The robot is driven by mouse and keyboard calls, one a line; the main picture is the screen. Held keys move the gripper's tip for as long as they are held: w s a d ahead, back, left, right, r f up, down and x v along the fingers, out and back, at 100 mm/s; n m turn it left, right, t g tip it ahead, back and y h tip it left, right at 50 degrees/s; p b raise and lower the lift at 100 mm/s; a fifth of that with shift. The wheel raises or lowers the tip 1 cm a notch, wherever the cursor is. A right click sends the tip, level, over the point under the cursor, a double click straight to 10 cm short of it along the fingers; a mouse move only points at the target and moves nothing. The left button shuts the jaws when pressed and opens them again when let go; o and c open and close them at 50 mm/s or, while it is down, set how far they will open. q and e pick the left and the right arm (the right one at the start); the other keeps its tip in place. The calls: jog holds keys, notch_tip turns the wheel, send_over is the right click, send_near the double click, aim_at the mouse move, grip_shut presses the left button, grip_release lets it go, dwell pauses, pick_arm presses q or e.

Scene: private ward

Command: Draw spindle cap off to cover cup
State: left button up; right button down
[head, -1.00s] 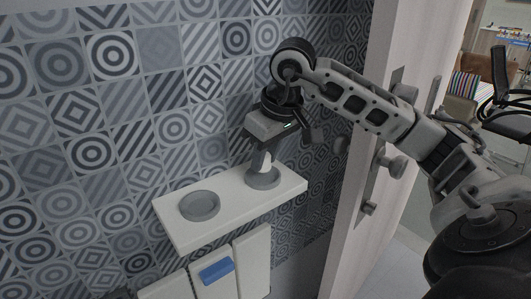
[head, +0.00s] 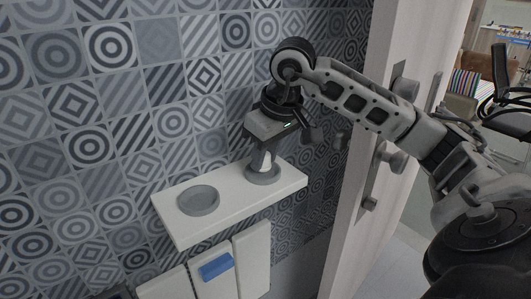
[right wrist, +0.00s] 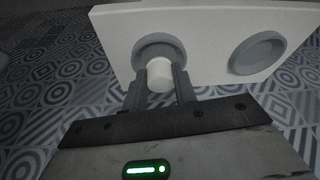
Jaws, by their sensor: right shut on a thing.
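A small white spindle cap (right wrist: 160,75) stands in a shallow grey round cup on the shelf. That cup is the right one in the head view (head: 264,178) and the left one in the right wrist view (right wrist: 145,46). My right gripper (head: 262,158) reaches down over it, shut on the cap with one finger on each side. A second grey cup (head: 199,201) sits at the left of the shelf and looks empty; it also shows in the right wrist view (right wrist: 257,53). The cap's lower end and any spindle under it are hidden. My left gripper is out of view.
The white shelf (head: 233,200) juts from a wall of patterned tiles (head: 110,140). White panels (head: 252,258) hang below it, one with a blue block (head: 216,267). A door with a handle (head: 391,158) stands close on the right. The air above the left cup is clear.

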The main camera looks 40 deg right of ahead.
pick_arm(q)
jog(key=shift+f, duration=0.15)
pick_arm(e)
jog(key=shift+f, duration=0.35)
dwell(0.3)
jog(key=shift+f+b, duration=0.2)
jog(key=shift+b, duration=0.25)
jog(key=c, duration=1.5)
grip_release()
jog(key=shift+f, duration=0.2)
jog(key=shift+c, duration=0.2)
jog(key=o, duration=0.5)
jog(key=shift+r, duration=0.1)
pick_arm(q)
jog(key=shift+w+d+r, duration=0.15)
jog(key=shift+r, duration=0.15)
pick_arm(e)
jog(key=shift+r, duration=0.15)
pick_arm(q)
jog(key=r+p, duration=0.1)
jog(key=p, duration=0.1)
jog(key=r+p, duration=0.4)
jog(key=p, duration=0.1)
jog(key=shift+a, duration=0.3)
pick_arm(e)
jog(key=v, duration=1.9)
jog(key=shift+w+r, duration=0.3)
jog(key=shift+r, duration=0.05)
